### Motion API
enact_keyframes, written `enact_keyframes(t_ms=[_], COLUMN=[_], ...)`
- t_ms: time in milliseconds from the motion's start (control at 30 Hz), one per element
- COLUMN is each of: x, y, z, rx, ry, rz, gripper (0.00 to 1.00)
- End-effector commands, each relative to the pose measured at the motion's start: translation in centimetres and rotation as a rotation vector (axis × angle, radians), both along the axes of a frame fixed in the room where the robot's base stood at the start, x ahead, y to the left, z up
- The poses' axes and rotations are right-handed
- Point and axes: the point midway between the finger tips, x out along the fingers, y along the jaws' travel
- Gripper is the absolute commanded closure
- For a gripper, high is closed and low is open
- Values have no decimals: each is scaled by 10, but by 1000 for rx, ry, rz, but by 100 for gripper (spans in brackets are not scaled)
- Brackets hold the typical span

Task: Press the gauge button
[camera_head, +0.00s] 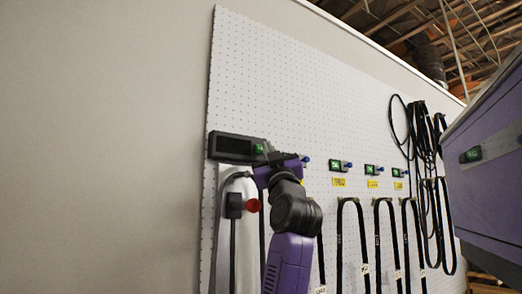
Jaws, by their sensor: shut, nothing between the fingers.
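A black rectangular gauge box (236,148) with a dark screen is mounted at the left edge of the white pegboard. A small green lit spot (259,149) shows at its right end; I take this as the button, but cannot be sure. My gripper (272,156) is at the end of my purple and black arm, just right of the green spot. It appears dark, small and partly hidden by my own wrist. It is shut and empty. I cannot tell whether it touches the box.
A red round knob (252,205) and a black plug (234,206) sit below the box. Several small green-lit gauges (340,165) with yellow labels are to the right. Black belts (350,235) hang below them. A purple machine (490,170) fills the right edge.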

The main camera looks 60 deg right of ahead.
Motion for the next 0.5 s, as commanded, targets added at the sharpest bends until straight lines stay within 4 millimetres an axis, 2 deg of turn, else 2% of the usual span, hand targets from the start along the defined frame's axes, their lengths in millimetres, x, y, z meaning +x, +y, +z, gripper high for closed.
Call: enact_keyframes(t_ms=[500], x=[7], y=[-4], z=[0], rx=[0], ry=[0], rz=[0], gripper=[100])
